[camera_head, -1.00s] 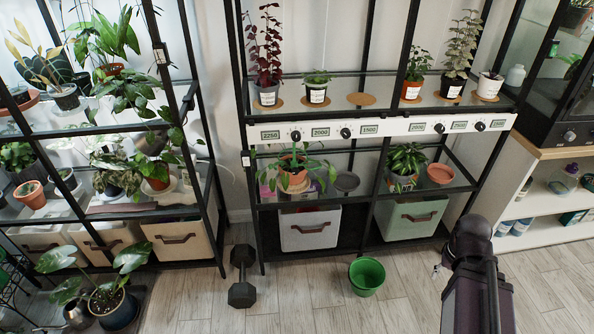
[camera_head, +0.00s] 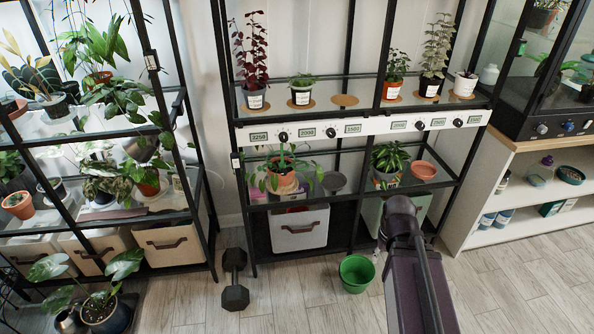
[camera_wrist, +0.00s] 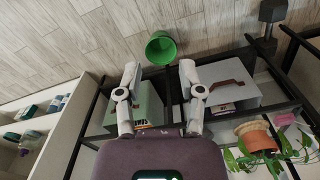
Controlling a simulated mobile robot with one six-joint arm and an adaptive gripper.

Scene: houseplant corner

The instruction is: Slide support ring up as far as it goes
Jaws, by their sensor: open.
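I cannot make out a support ring in either view. A leafy plant in a terracotta pot (camera_head: 283,183) stands on the lower middle shelf; its pot also shows at the lower right of the wrist view (camera_wrist: 256,138). Any ring around its stems is too small to tell or hidden by leaves. My gripper (camera_wrist: 158,74) is open and empty in the wrist view, its two pale fingers apart. It points toward the shelf's lower front and the floor. In the head view my dark arm stands at the lower right, in front of the shelf, and hides most of the gripper.
A green pot (camera_head: 357,273) and a dumbbell (camera_head: 235,280) stand on the floor before the shelf. A white bin (camera_head: 300,229) and green bin (camera_head: 423,208) sit below. Black posts frame the shelves. Small pots line the upper shelf (camera_head: 322,99). Wooden floor is clear at front.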

